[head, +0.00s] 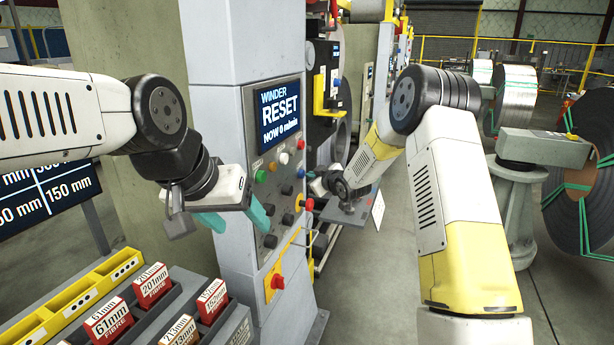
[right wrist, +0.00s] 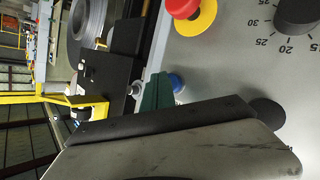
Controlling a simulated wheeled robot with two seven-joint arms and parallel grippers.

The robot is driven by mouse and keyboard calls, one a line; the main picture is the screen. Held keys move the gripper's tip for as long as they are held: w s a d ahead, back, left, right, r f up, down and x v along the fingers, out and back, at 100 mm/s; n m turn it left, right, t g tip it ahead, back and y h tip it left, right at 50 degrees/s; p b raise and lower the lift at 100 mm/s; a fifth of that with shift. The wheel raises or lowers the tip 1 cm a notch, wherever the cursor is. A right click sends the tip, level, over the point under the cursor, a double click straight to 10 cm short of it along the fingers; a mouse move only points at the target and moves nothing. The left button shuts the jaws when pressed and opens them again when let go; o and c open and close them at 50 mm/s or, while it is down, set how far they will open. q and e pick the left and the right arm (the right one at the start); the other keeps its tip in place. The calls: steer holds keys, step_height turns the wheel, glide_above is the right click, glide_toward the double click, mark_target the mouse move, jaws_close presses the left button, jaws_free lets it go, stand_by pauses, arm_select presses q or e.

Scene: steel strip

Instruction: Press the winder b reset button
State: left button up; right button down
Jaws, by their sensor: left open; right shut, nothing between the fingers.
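A grey control panel (head: 279,160) on a column carries a screen (head: 280,112) reading "WINDER RESET NOW 0 m/min". Below it are white, green, yellow, red and blue buttons and black knobs. No label marking winder B is readable. The blue button (head: 301,172) is at the panel's right side; it also shows in the right wrist view (right wrist: 178,83). My right gripper (right wrist: 158,92) is shut and empty, its green fingertips right beside the blue button; I cannot tell whether they touch. My left gripper (head: 234,219) is open and empty in front of the panel's left side.
A red mushroom button (head: 307,204) sticks out below the blue one. Another red button on a yellow box (head: 277,282) sits lower on the column. A rack of labelled blocks (head: 160,315) stands at lower left.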

steer(key=shift+w+a, duration=0.2)
steer(key=shift+a, duration=0.4)
stand_by(1.1)
steer(key=shift+s+d, duration=0.15)
steer(key=shift+d, duration=0.35)
steer(key=shift+s+d, duration=0.15)
steer(key=shift+d, duration=0.35)
steer(key=d, duration=0.1)
steer(key=s+d, duration=0.1)
steer(key=d, duration=0.2)
steer(key=shift+s+d, duration=0.3)
steer(key=shift+d, duration=0.05)
